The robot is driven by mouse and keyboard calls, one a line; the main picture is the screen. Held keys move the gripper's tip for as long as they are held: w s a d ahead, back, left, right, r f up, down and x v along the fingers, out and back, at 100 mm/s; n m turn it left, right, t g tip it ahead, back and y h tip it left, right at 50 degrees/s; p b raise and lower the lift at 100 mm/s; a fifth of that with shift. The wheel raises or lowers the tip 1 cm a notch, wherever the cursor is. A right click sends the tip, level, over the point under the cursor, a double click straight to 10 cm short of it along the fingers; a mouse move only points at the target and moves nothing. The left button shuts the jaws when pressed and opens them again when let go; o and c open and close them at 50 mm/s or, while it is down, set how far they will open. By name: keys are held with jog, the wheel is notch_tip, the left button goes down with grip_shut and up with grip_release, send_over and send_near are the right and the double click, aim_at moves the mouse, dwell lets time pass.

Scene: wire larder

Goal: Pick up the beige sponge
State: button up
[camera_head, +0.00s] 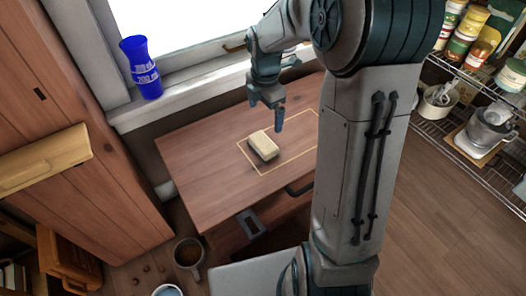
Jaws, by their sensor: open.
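The beige sponge (263,146) lies on the wooden tabletop (205,165), inside a thin pale outline marked on the wood. It is a small block with rounded edges, and its upper side is fully in view. My gripper (268,123) hangs just above and behind the sponge, slightly to its right, with its fingers pointing down. The fingers look apart and nothing is between them. From this one view I cannot tell the exact height of the fingertips above the table.
A wire shelf (480,168) with pots and jars stands at the right. The tabletop left of the sponge is clear.

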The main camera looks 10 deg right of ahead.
aim_at(263, 142)
notch_tip(263, 142, down, 8)
jog(key=b, duration=0.3)
jog(key=shift+f, duration=0.25)
jog(key=shift+w+a+f+b, duration=0.15)
jog(key=shift+f+b, duration=0.7)
jog(key=shift+f, duration=0.45)
jog(key=shift+s+a+f+b, duration=0.1)
jog(key=shift+f+b, duration=0.7)
jog(key=shift+f, duration=0.5)
jog(key=shift+c, duration=0.3)
jog(key=c, duration=0.6)
